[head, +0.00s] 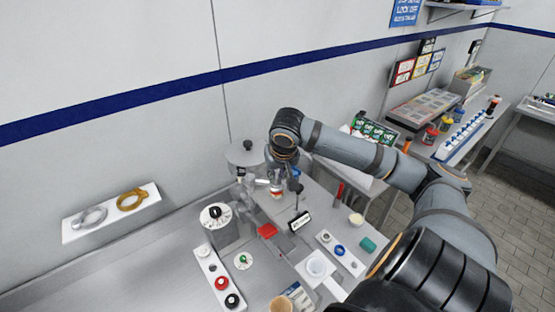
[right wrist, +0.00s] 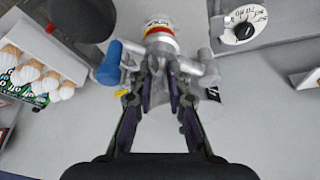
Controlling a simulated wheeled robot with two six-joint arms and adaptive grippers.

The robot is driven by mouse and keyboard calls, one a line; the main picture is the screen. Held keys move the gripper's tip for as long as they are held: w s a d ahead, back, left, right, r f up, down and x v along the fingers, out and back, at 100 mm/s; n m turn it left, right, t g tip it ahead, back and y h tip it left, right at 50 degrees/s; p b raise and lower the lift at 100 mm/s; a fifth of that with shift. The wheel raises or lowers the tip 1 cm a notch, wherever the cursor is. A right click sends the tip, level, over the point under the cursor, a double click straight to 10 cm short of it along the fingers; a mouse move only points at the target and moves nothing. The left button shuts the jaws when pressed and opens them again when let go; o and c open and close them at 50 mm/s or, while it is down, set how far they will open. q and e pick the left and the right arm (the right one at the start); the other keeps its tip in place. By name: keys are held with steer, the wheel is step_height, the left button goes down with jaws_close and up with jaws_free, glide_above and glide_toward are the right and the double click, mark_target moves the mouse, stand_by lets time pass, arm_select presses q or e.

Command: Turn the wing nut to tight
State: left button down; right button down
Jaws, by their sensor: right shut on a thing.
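My right gripper (head: 283,184) reaches down at the metal fittings in the head view. In the right wrist view its two dark fingers (right wrist: 162,88) are shut on a small grey metal part, which I take to be the wing nut (right wrist: 161,65). The fingers hide most of it, so its turn angle cannot be read. Just beyond the fingertips is a round cap with white, yellow and red bands (right wrist: 160,32). The banded cap also shows in the head view (head: 276,191). My left gripper is not in view.
A blue handle (right wrist: 108,64) is close to the left finger. A grey unit with a white dial and black knob (head: 215,214) stands to the left.

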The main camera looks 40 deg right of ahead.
mark_target(277, 181)
stand_by(0.3)
steer(key=c, duration=1.3)
jaws_free()
step_height(277, 181, up, 10)
steer(key=shift+f, duration=0.1)
